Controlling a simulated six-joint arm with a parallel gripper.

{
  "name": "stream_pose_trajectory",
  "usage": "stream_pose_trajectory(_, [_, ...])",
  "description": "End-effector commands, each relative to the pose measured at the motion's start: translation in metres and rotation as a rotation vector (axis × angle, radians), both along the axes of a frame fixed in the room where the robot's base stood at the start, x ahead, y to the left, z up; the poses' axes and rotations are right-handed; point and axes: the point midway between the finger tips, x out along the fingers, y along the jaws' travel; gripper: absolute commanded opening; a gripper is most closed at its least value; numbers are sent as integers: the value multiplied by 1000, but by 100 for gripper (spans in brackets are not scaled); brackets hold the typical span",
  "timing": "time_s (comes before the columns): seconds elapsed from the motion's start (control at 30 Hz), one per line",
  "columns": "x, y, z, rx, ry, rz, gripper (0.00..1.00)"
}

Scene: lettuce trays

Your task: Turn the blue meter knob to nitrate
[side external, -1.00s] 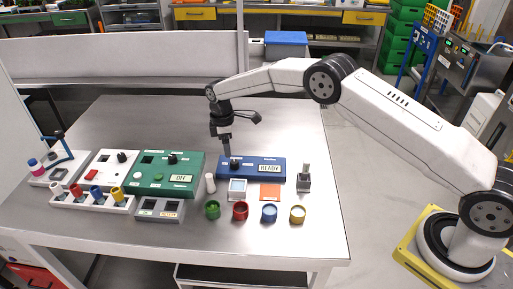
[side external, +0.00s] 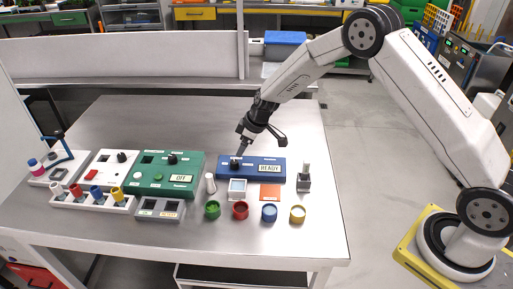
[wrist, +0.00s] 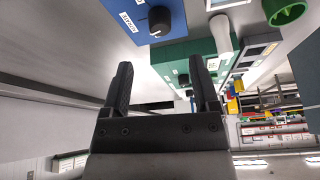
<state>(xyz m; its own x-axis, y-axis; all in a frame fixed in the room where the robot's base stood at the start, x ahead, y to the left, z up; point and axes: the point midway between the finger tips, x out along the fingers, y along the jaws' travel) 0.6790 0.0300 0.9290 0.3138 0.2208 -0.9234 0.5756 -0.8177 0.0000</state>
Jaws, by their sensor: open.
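The blue meter (side external: 262,178) lies on the metal bench, with a display reading READY at its right. Its black knob (side external: 235,164) is on the left part of the panel. The knob also shows in the wrist view (wrist: 166,24), with a small pale mark on its rim and a white label beside it.
A green unit (side external: 166,187) reading OFF stands left of the meter. A white bottle (side external: 210,183), a white dish (side external: 237,197), an orange pad (side external: 270,192) and several coloured caps lie in front. A dark holder (side external: 304,183) stands at right.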

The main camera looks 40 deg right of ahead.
Motion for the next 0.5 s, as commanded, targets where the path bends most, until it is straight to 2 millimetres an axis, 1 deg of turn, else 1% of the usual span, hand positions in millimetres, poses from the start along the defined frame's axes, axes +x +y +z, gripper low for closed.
stream_pose_trajectory(0.27, [3,2,-8,0,1,2,78])
stream_pose_trajectory(0.5, [9,6,-27,-2,3,2,78])
